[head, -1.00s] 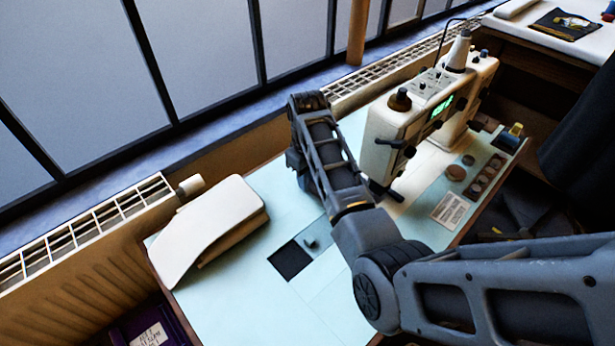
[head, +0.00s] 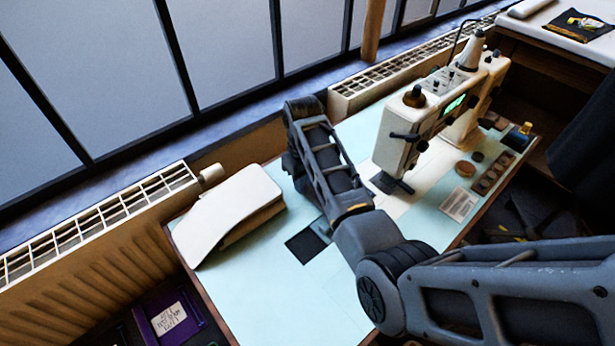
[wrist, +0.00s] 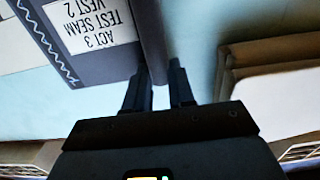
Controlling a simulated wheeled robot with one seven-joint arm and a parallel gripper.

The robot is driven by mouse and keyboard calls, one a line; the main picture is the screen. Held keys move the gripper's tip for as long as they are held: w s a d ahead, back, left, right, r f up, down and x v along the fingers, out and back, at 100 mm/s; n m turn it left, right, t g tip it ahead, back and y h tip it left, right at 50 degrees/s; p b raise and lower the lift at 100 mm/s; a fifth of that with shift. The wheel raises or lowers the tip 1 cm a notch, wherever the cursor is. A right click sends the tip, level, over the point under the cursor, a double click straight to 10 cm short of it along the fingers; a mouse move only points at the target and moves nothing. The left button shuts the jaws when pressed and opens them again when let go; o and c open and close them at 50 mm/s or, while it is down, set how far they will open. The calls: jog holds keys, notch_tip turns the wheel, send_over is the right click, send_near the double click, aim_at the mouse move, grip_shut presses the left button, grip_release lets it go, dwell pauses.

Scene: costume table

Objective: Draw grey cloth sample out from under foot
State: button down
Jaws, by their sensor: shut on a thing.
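The grey cloth sample (wrist: 95,65) is dark, with a pale zigzag seam and a white label reading ACT 3 TEST SEAM VEST 2, upside down in the wrist view. My gripper (wrist: 160,80) is shut on a dark upright part at the sample's right edge. In the head view my arm hides the fingertips and most of the sample. The sewing machine (head: 405,135) stands to the right of my arm. Its dark foot (head: 392,184) is low over the bed, and I see no label or seam of the sample there.
A dark square (head: 306,246) lies on the pale blue table (head: 310,300). A white slab-like thing (head: 235,205) sits at the table's left. Several round items (head: 490,175) lie right of the machine. The radiator (head: 95,225) and window run behind. The table's front is clear.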

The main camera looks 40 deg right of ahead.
jog(key=shift+a, duration=0.15)
jog(key=c, duration=0.9)
grip_release()
jog(key=shift+r, duration=3.9)
